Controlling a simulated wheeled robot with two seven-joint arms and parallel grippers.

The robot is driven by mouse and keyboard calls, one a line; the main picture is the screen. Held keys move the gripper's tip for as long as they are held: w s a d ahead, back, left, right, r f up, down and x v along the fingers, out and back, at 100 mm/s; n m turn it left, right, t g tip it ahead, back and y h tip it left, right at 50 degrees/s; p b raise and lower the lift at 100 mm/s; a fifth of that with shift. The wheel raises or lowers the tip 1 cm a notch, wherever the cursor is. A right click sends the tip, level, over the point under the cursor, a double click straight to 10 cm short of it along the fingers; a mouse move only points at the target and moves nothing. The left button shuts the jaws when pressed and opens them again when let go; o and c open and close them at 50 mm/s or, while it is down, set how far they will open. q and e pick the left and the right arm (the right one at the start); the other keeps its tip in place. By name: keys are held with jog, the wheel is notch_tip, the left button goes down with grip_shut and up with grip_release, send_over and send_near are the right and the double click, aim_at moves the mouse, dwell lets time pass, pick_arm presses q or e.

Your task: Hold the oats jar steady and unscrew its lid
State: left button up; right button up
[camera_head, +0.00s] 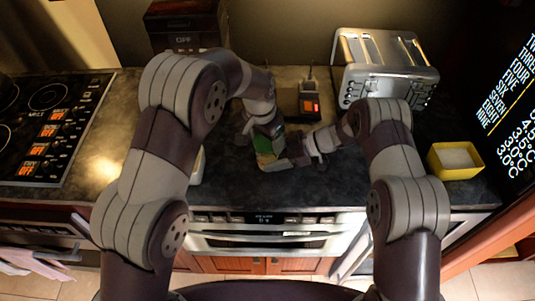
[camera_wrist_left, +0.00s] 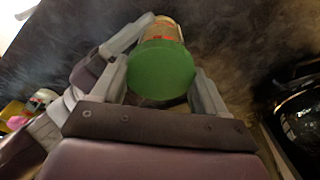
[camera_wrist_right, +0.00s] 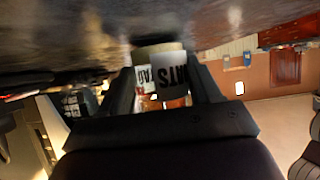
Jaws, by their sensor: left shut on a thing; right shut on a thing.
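The oats jar stands on the dark counter near the middle. Its green lid (camera_head: 264,146) shows in the head view, with much of the jar hidden by my grippers. My left gripper (camera_head: 264,133) is at the lid from above. In the left wrist view the round green lid (camera_wrist_left: 161,70) sits between its fingers, with the orange-labelled jar body (camera_wrist_left: 163,29) beyond. My right gripper (camera_head: 276,161) is shut on the jar body from the side. In the right wrist view the jar's white label with black letters (camera_wrist_right: 172,72) is between its fingers.
A metal toaster (camera_head: 385,75) stands at the back right, beside a small device with a red display (camera_head: 309,103). A yellow square container (camera_head: 455,160) is at the right. A stovetop (camera_head: 45,125) is at the left, and an oven (camera_head: 270,238) sits below the counter's front edge.

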pick_arm(q)
jog(key=n, duration=0.5)
jog(key=shift+y, duration=0.4)
jog(key=n, duration=0.5)
jog(key=shift+y, duration=0.4)
jog(key=shift+a, duration=0.1)
jog(key=shift+w+r, duration=0.1)
jog(key=shift+r, duration=0.1)
jog(key=o, duration=1.1)
jog(key=shift+r, duration=2.45)
